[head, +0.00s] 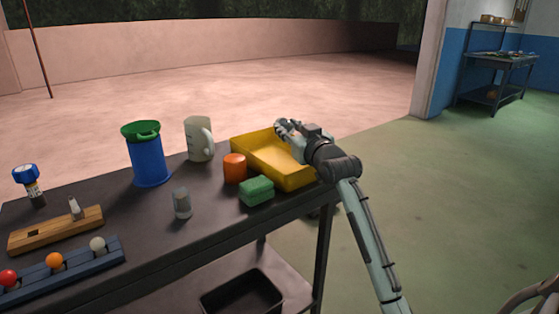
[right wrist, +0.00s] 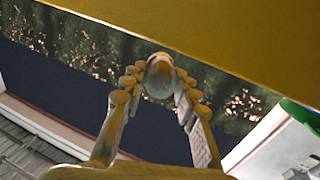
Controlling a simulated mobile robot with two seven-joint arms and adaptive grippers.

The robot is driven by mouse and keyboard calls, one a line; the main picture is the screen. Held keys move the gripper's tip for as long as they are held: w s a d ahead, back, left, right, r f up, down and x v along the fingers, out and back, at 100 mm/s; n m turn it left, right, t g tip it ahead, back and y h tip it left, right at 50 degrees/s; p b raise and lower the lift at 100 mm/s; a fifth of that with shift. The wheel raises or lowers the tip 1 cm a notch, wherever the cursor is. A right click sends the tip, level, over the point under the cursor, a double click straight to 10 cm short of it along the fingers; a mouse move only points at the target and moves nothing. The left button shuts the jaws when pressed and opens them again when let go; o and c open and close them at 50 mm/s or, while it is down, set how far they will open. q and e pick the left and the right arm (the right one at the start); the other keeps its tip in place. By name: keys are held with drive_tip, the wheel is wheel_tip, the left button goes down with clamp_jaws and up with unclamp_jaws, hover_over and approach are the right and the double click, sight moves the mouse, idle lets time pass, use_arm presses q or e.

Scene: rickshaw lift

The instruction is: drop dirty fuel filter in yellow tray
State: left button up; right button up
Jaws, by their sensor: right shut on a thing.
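The yellow tray (head: 290,177) stands at the right end of the dark bench. My right gripper (head: 284,128) is over the tray's far part, with its arm coming in from the right. In the right wrist view the fingers (right wrist: 160,85) are closed around a small rounded, brownish-grey thing (right wrist: 160,76), which looks like the dirty fuel filter. Most of it is hidden between the fingers. A yellow tray wall (right wrist: 230,35) fills the top of that view, close to the fingertips. I cannot tell whether the held thing touches the tray. My left gripper is not in view.
Near the tray stand an orange can (head: 235,168), a green sponge (head: 257,190) and a pale jug (head: 198,139). A grey cylinder (head: 182,203), blue bin (head: 148,160), wooden block (head: 50,232) and blue rack (head: 75,268) are further left. Free floor lies right.

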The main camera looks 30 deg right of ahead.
drive_tip(key=o, duration=1.2)
drive_tip(key=shift+c, duration=0.2)
drive_tip(key=s+a, duration=0.2)
drive_tip(key=s, duration=1)
drive_tip(key=shift+a, duration=0.1)
